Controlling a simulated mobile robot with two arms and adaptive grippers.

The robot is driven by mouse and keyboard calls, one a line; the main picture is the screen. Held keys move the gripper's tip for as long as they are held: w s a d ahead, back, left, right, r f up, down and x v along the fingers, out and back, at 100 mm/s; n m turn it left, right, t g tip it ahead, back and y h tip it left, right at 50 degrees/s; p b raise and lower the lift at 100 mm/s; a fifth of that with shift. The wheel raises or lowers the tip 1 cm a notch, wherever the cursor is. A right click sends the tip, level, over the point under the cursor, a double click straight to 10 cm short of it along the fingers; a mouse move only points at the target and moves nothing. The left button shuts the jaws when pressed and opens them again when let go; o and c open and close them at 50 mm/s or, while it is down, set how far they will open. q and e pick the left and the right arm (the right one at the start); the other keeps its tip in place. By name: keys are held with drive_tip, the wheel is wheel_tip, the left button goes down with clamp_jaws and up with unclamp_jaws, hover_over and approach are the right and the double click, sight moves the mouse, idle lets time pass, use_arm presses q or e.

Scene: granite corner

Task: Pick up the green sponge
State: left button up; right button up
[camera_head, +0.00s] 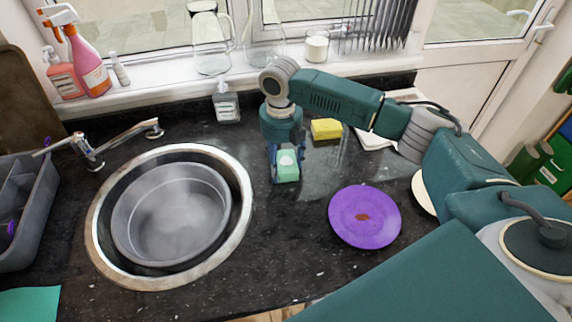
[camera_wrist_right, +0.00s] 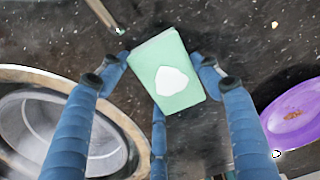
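The green sponge (camera_head: 288,172) has a white patch on its face and is at my right gripper (camera_head: 286,168), right of the sink. In the right wrist view the sponge (camera_wrist_right: 166,72) is tilted between the blue fingers of the right gripper (camera_wrist_right: 164,62), whose tips reach its two sides. Another blue finger runs partly hidden behind the sponge. The gripper looks shut on it. I cannot tell whether the sponge is clear of the counter. My left gripper is not in view.
A round sink (camera_head: 243,222) with a grey basin (camera_head: 120,225) is at left. A purple plate (camera_head: 364,217) lies right of the gripper. A yellow sponge (camera_head: 326,129) and soap bottle (camera_head: 226,103) stand behind. The dark counter in front of the gripper is clear.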

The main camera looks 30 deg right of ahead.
drive_tip(key=shift+c, duration=1.1)
drive_tip(key=shift+r, duration=0.55)
wheel_tip(320, 180, up, 12)
drive_tip(key=b, duration=0.3)
wheel_tip(320, 180, up, 6)
hover_over(281, 161)
drive_tip(key=shift+s+r+p, duration=0.1)
drive_tip(key=shift+r+p, duration=0.35)
drive_tip(key=shift+r, duration=0.05)
drive_tip(key=shift+o, duration=0.6)
drive_tip(key=shift+c, duration=0.6)
